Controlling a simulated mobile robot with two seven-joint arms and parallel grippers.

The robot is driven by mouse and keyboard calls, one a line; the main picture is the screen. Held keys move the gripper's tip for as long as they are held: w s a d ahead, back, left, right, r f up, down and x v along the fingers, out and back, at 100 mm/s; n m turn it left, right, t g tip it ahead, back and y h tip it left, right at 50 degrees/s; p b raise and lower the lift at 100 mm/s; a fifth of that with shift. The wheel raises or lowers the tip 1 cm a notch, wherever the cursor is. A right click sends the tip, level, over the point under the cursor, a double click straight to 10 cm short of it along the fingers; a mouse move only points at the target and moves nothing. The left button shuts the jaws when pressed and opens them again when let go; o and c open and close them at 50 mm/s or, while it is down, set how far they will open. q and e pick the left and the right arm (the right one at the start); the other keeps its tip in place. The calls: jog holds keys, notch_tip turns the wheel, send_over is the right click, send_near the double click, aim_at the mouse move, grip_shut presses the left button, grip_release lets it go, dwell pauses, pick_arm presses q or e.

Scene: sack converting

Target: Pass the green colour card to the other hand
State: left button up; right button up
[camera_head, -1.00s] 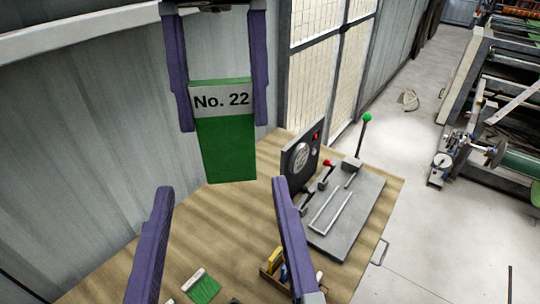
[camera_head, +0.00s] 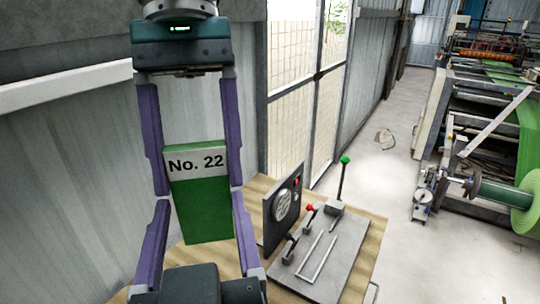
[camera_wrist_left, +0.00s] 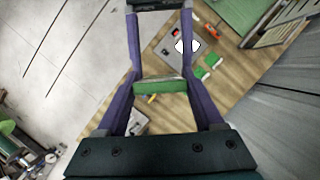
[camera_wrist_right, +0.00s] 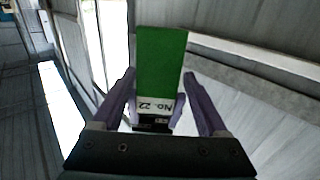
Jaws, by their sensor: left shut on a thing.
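The green colour card (camera_head: 205,215) has a white band marked "No. 22" and hangs upright above the table. My left gripper (camera_head: 198,186) comes down from the top of the head view, shut on the card's side edges. My right gripper (camera_head: 200,202) comes up from below, its fingers either side of the card's lower part; a small gap shows and it looks open. The left wrist view shows the card (camera_wrist_left: 160,87) nearly edge-on between the fingers. The right wrist view shows the card (camera_wrist_right: 160,65) between the right fingers, its print upside down.
A wooden table (camera_head: 372,240) stands below, with a grey lever device (camera_head: 325,265) right of the card. Green swatches (camera_wrist_left: 212,60) lie on the table in the left wrist view. A corrugated wall (camera_head: 60,180) is at left, a large machine (camera_head: 490,130) at far right.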

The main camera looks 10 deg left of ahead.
jog(key=shift+s+a, duration=0.1)
jog(key=c, duration=0.9)
pick_arm(q)
jog(key=o, duration=1.3)
jog(key=shift+o, duration=0.2)
